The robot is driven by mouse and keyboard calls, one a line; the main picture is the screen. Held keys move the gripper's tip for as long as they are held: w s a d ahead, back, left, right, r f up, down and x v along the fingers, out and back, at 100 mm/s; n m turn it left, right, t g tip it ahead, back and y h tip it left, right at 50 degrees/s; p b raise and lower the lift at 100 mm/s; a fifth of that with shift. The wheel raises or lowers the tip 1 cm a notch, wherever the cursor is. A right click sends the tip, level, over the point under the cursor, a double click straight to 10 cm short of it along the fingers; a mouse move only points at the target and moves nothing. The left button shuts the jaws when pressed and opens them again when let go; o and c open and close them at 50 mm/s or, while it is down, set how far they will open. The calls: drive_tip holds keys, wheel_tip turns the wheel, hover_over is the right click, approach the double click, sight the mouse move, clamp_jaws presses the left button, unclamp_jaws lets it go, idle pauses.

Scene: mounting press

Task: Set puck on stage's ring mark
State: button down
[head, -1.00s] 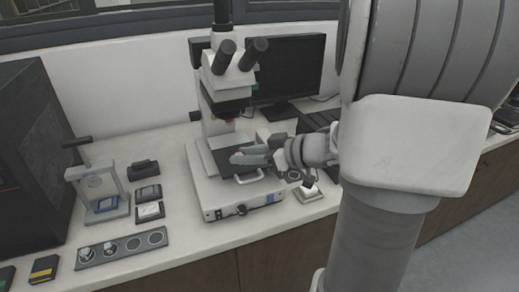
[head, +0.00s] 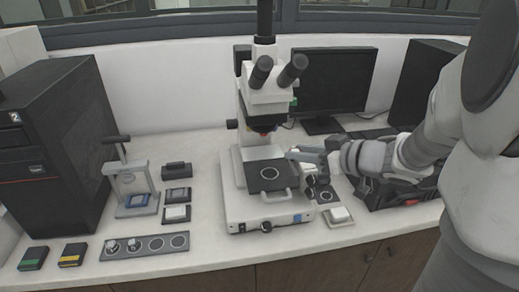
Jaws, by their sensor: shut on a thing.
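The microscope's black stage plate (head: 256,185) shows a pale ring mark (head: 270,173), and nothing stands inside the ring. My gripper (head: 303,156) reaches in from the right, above the stage's right side and right of the ring. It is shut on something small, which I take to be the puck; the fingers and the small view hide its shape. Two small metal pucks (head: 111,247) sit in the left places of a grey holder (head: 145,256) at the front left; its other ringed places are empty.
The microscope (head: 262,97) rises close behind the stage, and a handle (head: 276,196) sticks out at its front. A small hand press (head: 133,185) stands left. A white pad (head: 338,215) and a dark ringed plate (head: 325,195) lie right.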

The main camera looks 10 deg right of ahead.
drive_tip(key=b, duration=0.2)
hover_over(274, 176)
wheel_tip(274, 176, down, 4)
drive_tip(key=shift+f, duration=0.2)
drive_tip(key=shift+f+b, duration=0.6)
drive_tip(key=shift+f, duration=1.35)
drive_tip(key=shift+f, duration=0.1)
drive_tip(key=shift+f, duration=0.15)
drive_tip(key=c, duration=0.6)
unclamp_jaws()
drive_tip(key=shift+o, duration=0.2)
